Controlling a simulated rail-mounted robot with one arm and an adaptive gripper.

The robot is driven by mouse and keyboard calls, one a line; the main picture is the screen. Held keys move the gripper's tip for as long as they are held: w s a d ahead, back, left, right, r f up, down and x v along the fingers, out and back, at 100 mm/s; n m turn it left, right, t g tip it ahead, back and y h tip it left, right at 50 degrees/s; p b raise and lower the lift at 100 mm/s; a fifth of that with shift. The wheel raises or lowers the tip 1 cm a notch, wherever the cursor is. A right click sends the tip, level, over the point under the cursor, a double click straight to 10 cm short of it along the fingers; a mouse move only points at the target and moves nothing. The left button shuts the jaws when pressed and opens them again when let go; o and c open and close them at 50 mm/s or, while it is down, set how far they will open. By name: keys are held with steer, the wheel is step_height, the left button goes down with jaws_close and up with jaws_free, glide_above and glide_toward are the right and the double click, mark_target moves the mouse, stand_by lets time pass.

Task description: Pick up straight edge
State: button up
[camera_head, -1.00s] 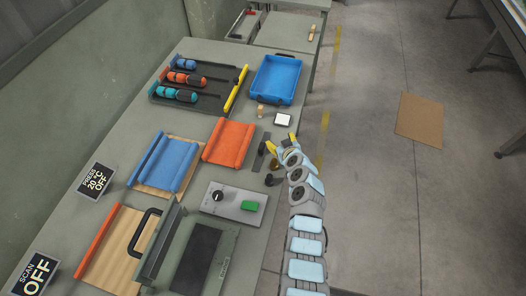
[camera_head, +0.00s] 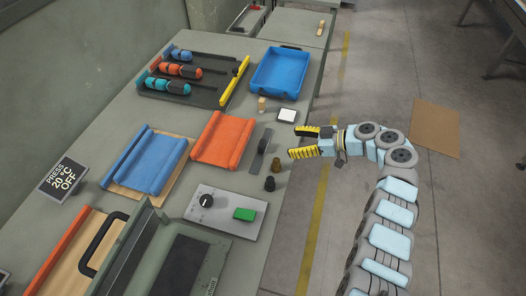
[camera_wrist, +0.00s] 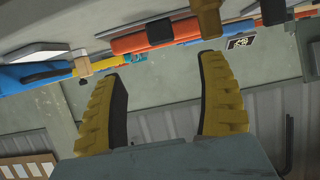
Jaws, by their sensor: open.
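A thin grey strip with a dark upright grip, which looks like the straight edge (camera_head: 258,157), lies on the table just right of the orange folded sheet, near the table's right edge. My gripper (camera_head: 292,142) is open and empty. Its two yellow, ridged fingers point left toward the strip, at the table's right edge and a short gap from it. In the wrist view the open fingers (camera_wrist: 163,95) have dark inner pads and nothing between them.
Two small dark knobs (camera_head: 273,174), a white square (camera_head: 287,115) and a wooden block (camera_head: 262,104) stand close by. The blue tray (camera_head: 279,70), orange sheet (camera_head: 221,140), control box (camera_head: 226,210) and press (camera_head: 180,262) are on the table (camera_head: 140,110).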

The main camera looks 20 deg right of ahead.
mark_target(265, 144)
steer(key=shift+a, duration=0.25)
steer(key=x, duration=0.6)
steer(key=shift+w+d, duration=0.1)
steer(key=shift+d, duration=0.05)
steer(key=shift+w+a+f, duration=0.35)
steer(key=shift+w+a, duration=0.05)
steer(key=shift+a, duration=0.05)
steer(key=shift+b+x, duration=0.3)
steer(key=shift+x, duration=2)
steer(key=shift+s+r, duration=0.15)
jaws_close()
